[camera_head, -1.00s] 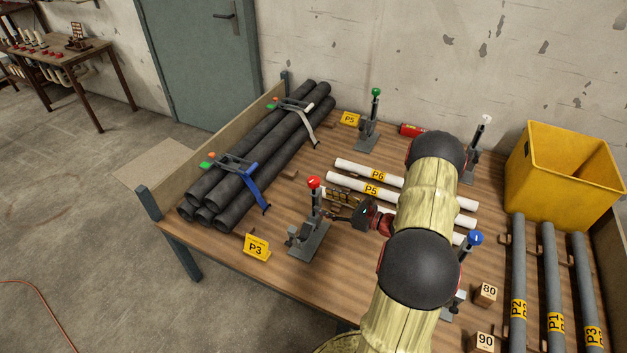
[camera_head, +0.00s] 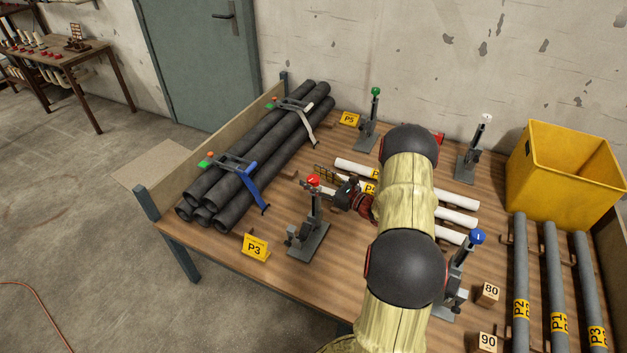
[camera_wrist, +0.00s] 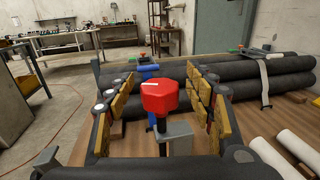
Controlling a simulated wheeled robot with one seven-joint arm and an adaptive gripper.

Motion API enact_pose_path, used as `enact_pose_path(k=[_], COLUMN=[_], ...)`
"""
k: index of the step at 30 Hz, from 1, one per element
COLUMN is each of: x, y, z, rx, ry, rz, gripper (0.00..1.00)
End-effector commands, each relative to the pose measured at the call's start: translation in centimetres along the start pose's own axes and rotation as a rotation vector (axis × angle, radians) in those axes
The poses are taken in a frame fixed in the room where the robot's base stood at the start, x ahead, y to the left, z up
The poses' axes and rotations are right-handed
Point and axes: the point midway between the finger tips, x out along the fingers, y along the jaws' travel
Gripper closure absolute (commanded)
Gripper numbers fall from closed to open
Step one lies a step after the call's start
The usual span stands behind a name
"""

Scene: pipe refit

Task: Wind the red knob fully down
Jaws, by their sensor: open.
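The red knob (camera_head: 313,180) tops a grey upright clamp stand (camera_head: 310,235) near the front left of the workbench. In the wrist view the red knob (camera_wrist: 159,97) is faceted, with a white line on its top, and sits on a dark stem above a grey bracket. My gripper (camera_head: 325,185) is at the knob's height, reaching in from the right. In the wrist view my gripper (camera_wrist: 160,95) is open, one yellow-padded finger on each side of the knob. Gaps show between the pads and the knob, so it looks untouched.
White pipes (camera_head: 455,215) lie under and right of my arm. Stands with green (camera_head: 376,91), white (camera_head: 487,118) and blue (camera_head: 477,237) knobs stand around. A P3 sign (camera_head: 256,247) is at the front.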

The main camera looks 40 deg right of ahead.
Motion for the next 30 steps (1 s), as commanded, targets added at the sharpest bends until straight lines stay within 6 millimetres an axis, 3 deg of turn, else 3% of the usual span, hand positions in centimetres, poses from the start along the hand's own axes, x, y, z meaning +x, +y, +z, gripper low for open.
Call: enact_pose_path(k=[5,27,30], x=[-0.01,-0.03,-0.02], y=[0.0,0.01,-0.01], z=[0.01,0.0,0.0], rx=[0.0,0.0,0.0], ry=[0.0,0.0,0.0], rz=[0.0,0.0,0.003], gripper=[0.47,0.89,0.91])
